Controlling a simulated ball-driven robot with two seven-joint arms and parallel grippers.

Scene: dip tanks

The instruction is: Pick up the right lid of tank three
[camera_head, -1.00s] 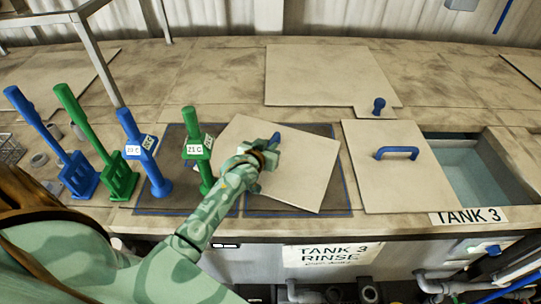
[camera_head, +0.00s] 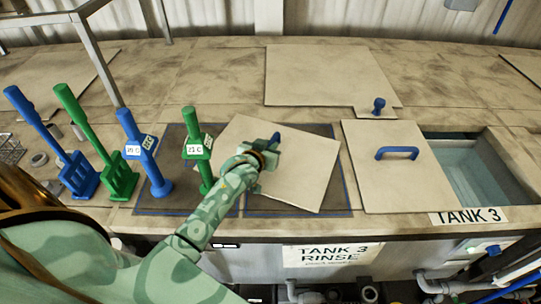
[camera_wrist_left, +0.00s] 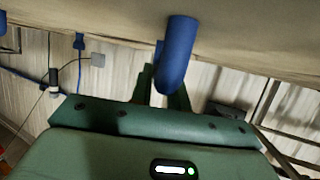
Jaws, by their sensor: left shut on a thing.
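A square, pale lid (camera_head: 300,188) is over the dark, blue-edged mats, turned at an angle to them. My left gripper (camera_head: 272,146) is shut on its blue handle (camera_head: 277,137). In the left wrist view the blue handle (camera_wrist_left: 178,52) sits at the fingers of my left gripper (camera_wrist_left: 163,88). I cannot tell whether the lid touches the mat. Another pale lid (camera_head: 400,185) with a blue handle (camera_head: 397,152) lies flat beside the open right part of tank three (camera_head: 478,172), where water shows. My right gripper is not in view.
Blue and green upright tools, including a green one (camera_head: 197,150) and a blue one (camera_head: 147,150), stand left of the held lid. A large pale panel (camera_head: 330,72) and a small blue knob (camera_head: 379,104) lie behind. A dark mat (camera_head: 185,190) shows at left.

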